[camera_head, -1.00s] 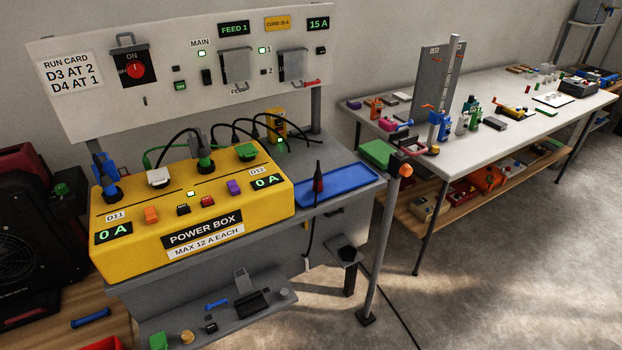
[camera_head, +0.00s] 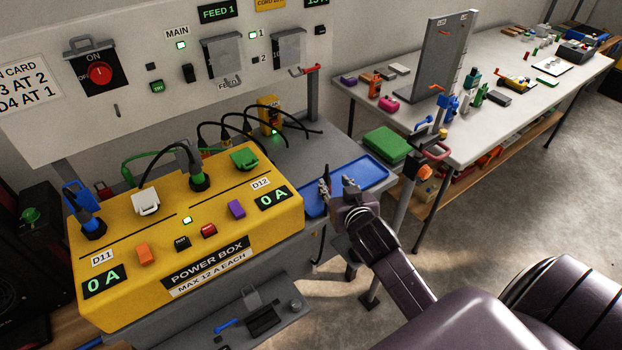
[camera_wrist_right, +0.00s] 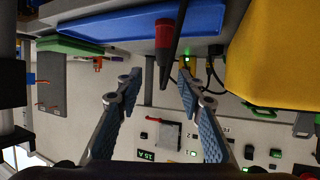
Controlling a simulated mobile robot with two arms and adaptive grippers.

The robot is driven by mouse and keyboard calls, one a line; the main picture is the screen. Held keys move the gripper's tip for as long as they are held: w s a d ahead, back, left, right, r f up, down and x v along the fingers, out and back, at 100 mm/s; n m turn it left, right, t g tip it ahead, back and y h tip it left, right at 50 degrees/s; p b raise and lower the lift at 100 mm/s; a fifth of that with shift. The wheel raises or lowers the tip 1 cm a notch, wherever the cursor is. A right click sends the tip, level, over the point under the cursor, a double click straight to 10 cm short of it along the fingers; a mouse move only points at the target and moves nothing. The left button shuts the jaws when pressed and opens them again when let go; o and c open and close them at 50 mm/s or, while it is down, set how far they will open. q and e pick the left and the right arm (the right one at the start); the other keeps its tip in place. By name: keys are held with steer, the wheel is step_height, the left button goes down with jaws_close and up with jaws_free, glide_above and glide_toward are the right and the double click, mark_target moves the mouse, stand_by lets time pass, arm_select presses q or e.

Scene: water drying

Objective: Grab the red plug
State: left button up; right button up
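The red plug (camera_wrist_right: 165,34) shows in the right wrist view, with a red body and a black tapering end, in front of the blue tray. Its black end appears in the gap between the fingertips of my right gripper (camera_wrist_right: 159,78), but I cannot tell how deep it lies. The fingers are spread apart and do not visibly touch the plug. In the head view my right gripper (camera_head: 337,187) is at the near left part of the blue tray (camera_head: 362,176), and I cannot make out the plug behind it. My left gripper is not in view.
The yellow power box (camera_head: 200,265) stands close to the left of my right gripper. A green block (camera_head: 386,145) is beyond the tray. A post with an orange knob (camera_head: 424,171) stands to the right. Black cables (camera_head: 235,128) arch behind the box.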

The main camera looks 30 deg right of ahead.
mark_target(327, 175)
steer(key=shift+w+d, duration=0.25)
steer(key=shift+w, duration=0.4)
steer(key=shift+a+p+x, duration=0.15)
steer(key=shift+p+x, duration=0.1)
steer(key=shift+x, duration=1.3)
steer(key=shift+a+p+x, duration=0.15)
steer(key=shift+p+x, duration=0.1)
steer(key=shift+x, duration=1.35)
steer(key=shift+f, duration=0.1)
steer(key=shift+c, duration=0.2)
jaws_close()
